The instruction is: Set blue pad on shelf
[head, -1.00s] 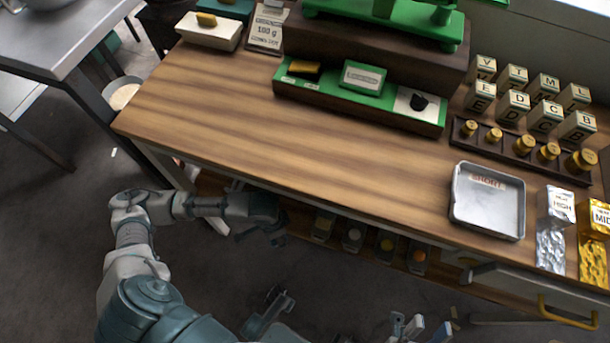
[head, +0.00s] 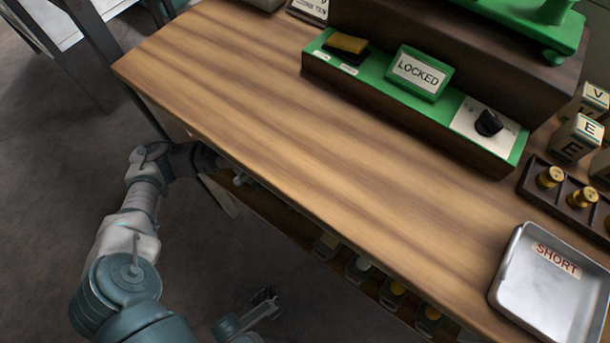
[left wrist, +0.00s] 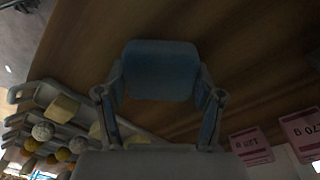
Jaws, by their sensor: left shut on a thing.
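A blue pad (left wrist: 160,72) with rounded corners sits between the fingers of my left gripper (left wrist: 161,84) in the left wrist view. The gripper is shut on it. A brown wooden surface (left wrist: 255,65) lies behind the pad; I cannot tell whether they touch. In the head view my left arm reaches under the near edge of the table, and the gripper and pad are hidden there. A low wooden shelf (head: 262,212) shows partly beneath the tabletop.
Several jars (head: 358,268) stand under the tabletop's front edge. The tabletop (head: 300,160) is bare in the middle. A metal tray (head: 548,292) marked SHORT lies at right. Pink labels (left wrist: 252,146) and several round-topped items (left wrist: 43,131) flank the gripper in the wrist view.

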